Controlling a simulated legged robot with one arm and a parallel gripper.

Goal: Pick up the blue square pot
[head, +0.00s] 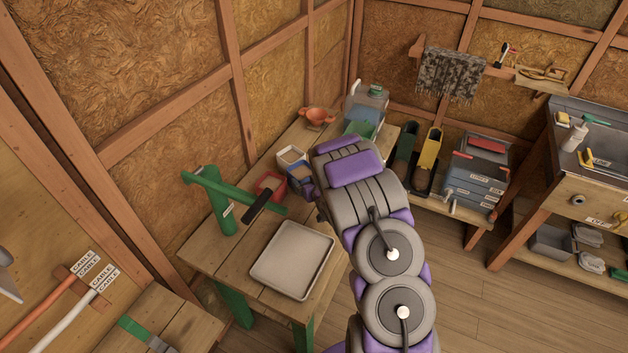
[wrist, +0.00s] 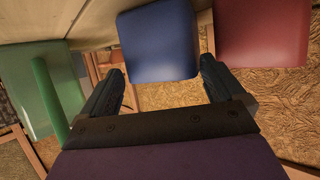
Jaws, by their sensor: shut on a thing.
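The blue square pot (head: 299,182) is on the wooden bench, partly hidden behind my gripper (head: 308,188). In the wrist view the blue pot (wrist: 158,42) sits between the two dark fingers of my gripper (wrist: 161,70), which is shut on it. I cannot tell whether the pot is still touching the bench top. A red square pot (head: 270,186) stands just to its left, and shows at the right of the wrist view (wrist: 263,32). A white square pot (head: 291,158) with brown contents stands just behind it.
A pale tray (head: 292,262) lies at the bench front. An orange pot (head: 316,117), a clear jug (head: 368,103) and a green container (head: 360,130) stand behind.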

